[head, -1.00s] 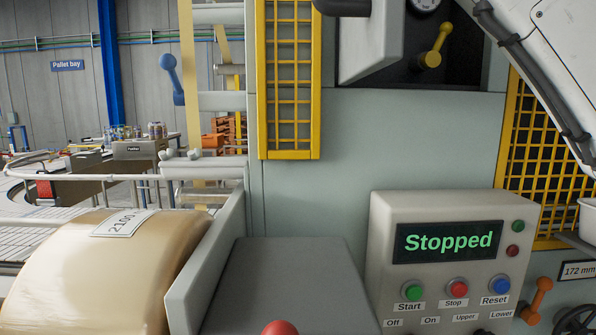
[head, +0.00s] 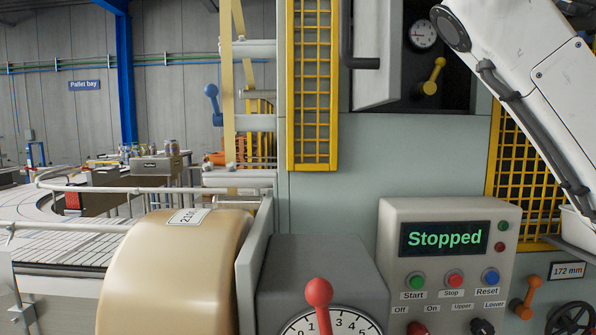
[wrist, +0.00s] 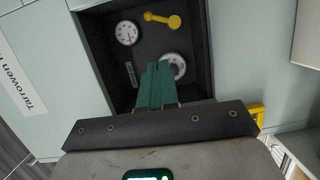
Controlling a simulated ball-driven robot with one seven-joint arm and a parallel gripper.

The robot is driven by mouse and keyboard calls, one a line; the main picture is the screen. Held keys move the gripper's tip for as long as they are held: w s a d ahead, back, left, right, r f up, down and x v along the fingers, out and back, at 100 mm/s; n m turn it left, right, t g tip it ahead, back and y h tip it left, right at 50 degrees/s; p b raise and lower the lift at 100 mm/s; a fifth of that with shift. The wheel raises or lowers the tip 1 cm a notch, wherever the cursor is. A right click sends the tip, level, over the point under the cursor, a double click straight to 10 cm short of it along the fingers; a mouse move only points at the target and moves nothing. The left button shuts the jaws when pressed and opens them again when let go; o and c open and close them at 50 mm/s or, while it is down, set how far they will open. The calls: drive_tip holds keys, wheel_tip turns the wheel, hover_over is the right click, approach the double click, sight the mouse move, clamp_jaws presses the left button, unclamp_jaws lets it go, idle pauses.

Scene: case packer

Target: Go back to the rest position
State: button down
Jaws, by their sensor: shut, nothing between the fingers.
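My gripper (wrist: 155,88) shows in the wrist view with its green fingers together and nothing between them. It points toward an open dark recess (wrist: 95,48) in the machine front, which holds two gauges and a yellow lever (wrist: 162,20). The fingertips overlap part of the lower gauge (wrist: 174,65) in the picture; I cannot tell how far off they are. In the head view my white arm comes in at the upper right, and the gripper itself is out of the picture. The recess there shows one gauge (head: 422,35) and the yellow lever (head: 432,76).
The open cabinet door (head: 377,55) stands left of the recess. The control box (head: 448,255) reads "Stopped". A red-knobbed lever (head: 319,293) stands above a dial. A tan film roll (head: 175,275) is at lower left, and a yellow mesh guard (head: 312,85) stands above.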

drive_tip(key=f+m+g+y, duration=0.1)
drive_tip(key=f+m, duration=0.1)
drive_tip(key=f, duration=0.9)
drive_tip(key=w+a+f+m+g+y, duration=0.1)
drive_tip(key=f+m+y, duration=0.1)
drive_tip(key=f, duration=1)
drive_tip(key=w+f+m+g+y, duration=0.1)
drive_tip(key=f+g, duration=0.1)
drive_tip(key=f, duration=1)
drive_tip(key=shift+a+m+y, duration=0.25)
drive_tip(key=shift+m+y, duration=0.15)
drive_tip(key=s+f+m+g, duration=0.2)
drive_tip(key=s+f, duration=0.4)
drive_tip(key=f, duration=0.4)
drive_tip(key=s+f+m+g, duration=0.15)
drive_tip(key=s+f, duration=0.35)
drive_tip(key=f, duration=0.5)
drive_tip(key=s+f+m+g, duration=0.1)
drive_tip(key=s+f+m, duration=0.2)
drive_tip(key=s+f, duration=0.45)
drive_tip(key=s+d+f+m+g+b, duration=0.1)
drive_tip(key=s+f+g, duration=0.2)
drive_tip(key=s+f, duration=0.6)
drive_tip(key=s+d+f+m+g, duration=0.2)
drive_tip(key=s+f+g, duration=0.2)
drive_tip(key=s+f, duration=0.6)
drive_tip(key=s, duration=0.5)
drive_tip(key=shift+s+d+f+b, duration=0.25)
drive_tip(key=shift+s+b, duration=0.1)
drive_tip(key=shift+b, duration=0.05)
